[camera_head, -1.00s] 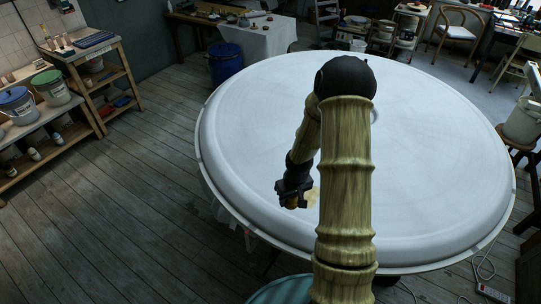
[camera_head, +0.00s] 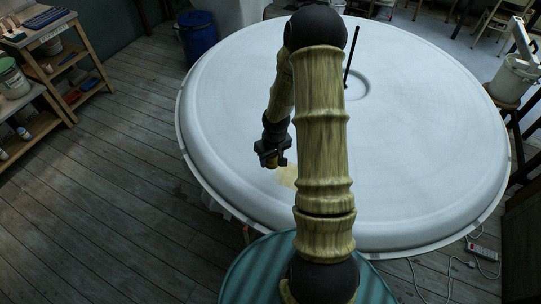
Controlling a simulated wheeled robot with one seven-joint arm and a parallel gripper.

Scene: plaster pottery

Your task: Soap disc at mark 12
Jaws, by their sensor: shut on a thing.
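My gripper (camera_head: 271,160) is over the near-left part of a large round white plaster form (camera_head: 420,130). It looks shut on a small yellow-brown thing (camera_head: 272,164), mostly hidden by the jaws; I cannot tell for sure that it is the soap disc. A pale yellow patch (camera_head: 288,177) shows on the white surface just right of and below my gripper, partly covered by my arm. I cannot tell whether the held thing touches the surface. No mark with the number 12 is readable.
A thin black rod (camera_head: 349,62) stands at a shallow ring near the middle of the form. A blue bin (camera_head: 198,34) and a wooden shelf (camera_head: 75,58) are at the back left. A white bucket (camera_head: 512,78) stands at the right. A power strip (camera_head: 483,251) and cable lie on the floor.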

